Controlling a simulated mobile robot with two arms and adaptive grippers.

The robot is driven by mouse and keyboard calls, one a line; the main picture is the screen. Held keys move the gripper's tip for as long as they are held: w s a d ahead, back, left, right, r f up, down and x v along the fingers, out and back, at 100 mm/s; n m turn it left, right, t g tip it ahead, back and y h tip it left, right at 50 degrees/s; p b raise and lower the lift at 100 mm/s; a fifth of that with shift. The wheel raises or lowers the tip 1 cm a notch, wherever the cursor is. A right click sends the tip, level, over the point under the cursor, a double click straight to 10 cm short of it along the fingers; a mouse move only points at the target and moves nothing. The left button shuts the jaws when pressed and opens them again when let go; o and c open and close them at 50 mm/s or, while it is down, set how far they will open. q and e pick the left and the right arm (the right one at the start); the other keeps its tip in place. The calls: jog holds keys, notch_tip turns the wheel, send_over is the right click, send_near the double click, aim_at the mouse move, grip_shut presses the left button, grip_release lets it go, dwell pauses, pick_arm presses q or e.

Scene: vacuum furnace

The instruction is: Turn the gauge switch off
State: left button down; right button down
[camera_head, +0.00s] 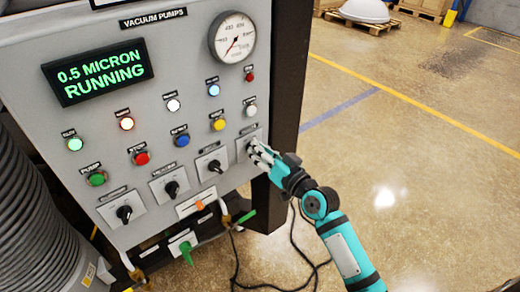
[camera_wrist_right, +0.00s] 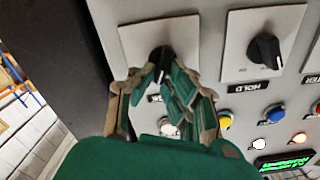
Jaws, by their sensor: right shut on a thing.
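The rightmost black rotary switch sits on a pale square plate (camera_head: 244,140) at the right edge of the grey control panel (camera_head: 190,60). Its label is too covered to read, so I cannot confirm that it is the gauge switch. My right gripper (camera_head: 257,151) reaches it from the lower right. In the right wrist view my right gripper (camera_wrist_right: 163,76) is shut on the switch's black knob (camera_wrist_right: 160,56), with a finger on each side. The fingers hide part of the knob and the label. My left gripper is not in view.
Similar black knobs (camera_head: 215,166) stand to the left, the nearest labelled HOLD in the wrist view. Coloured lamps and buttons (camera_head: 183,140), a round dial gauge (camera_head: 233,38) and a green RUNNING display (camera_head: 98,72) are above. Green-handled valves (camera_head: 187,252) hang below. The floor (camera_head: 430,190) right is clear.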

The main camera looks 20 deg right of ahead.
jog(key=n, duration=0.3)
jog(key=n+p, duration=0.1)
jog(key=n, duration=0.3)
jog(key=a+n, duration=0.1)
jog(key=n, duration=0.2)
jog(key=shift+s+n+p, duration=0.2)
jog(key=shift+n+p, duration=0.1)
jog(key=shift+n, duration=0.1)
dwell(0.4)
jog(key=c, duration=1.4)
grip_release()
